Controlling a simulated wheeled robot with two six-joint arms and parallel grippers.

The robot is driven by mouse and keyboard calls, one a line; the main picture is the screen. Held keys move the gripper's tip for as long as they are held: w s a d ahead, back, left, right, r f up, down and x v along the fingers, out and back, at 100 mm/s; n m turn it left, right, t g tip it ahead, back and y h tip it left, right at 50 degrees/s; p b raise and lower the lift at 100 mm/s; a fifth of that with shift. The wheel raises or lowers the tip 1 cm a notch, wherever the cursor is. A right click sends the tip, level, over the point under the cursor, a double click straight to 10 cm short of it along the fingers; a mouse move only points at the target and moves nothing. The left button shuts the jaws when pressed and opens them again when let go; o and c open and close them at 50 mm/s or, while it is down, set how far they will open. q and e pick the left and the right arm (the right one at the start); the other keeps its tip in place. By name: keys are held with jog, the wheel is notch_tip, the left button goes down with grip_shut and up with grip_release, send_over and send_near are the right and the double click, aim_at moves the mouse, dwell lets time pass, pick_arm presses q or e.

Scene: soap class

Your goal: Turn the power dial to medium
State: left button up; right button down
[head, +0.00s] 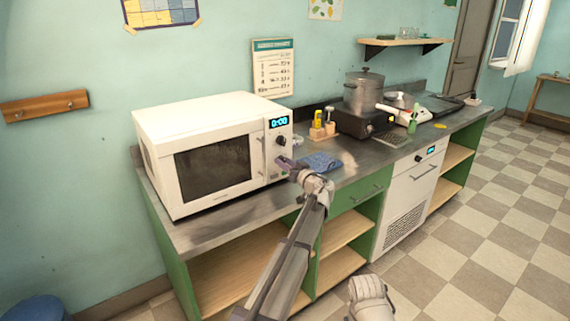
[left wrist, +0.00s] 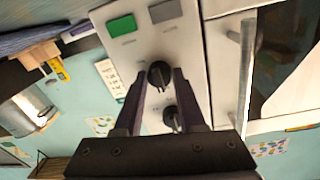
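The white microwave (head: 212,150) stands on the counter at the left, its display reading 0:00. Its upper dial (head: 281,141) is black and shows on the control panel. The lower dial is mostly hidden by my gripper in the head view. In the left wrist view the panel is upside down, with the lower dial (left wrist: 159,76) near the green button and the upper dial (left wrist: 171,119) beyond. My left gripper (head: 287,162) is at the panel, open, with its fingertips (left wrist: 163,72) on either side of the lower dial. Contact cannot be told. Labels are unreadable.
A blue cloth (head: 321,161) lies on the counter right of the microwave. Farther right are a pot (head: 363,92) on a black hotplate and small bottles (head: 317,124). The microwave's door handle (left wrist: 246,75) runs close beside the panel.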

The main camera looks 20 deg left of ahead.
pick_arm(q)
grip_shut()
dwell(0.3)
jog(key=shift+w+d+m+g+p, duration=0.1)
jog(key=shift+m+g+p, duration=0.2)
jog(key=shift+m, duration=2.95)
jog(key=shift+m+g+p, duration=0.1)
jog(key=shift+m+p, duration=0.25)
jog(key=shift+m, duration=2.9)
jog(key=o, duration=0.5)
grip_release()
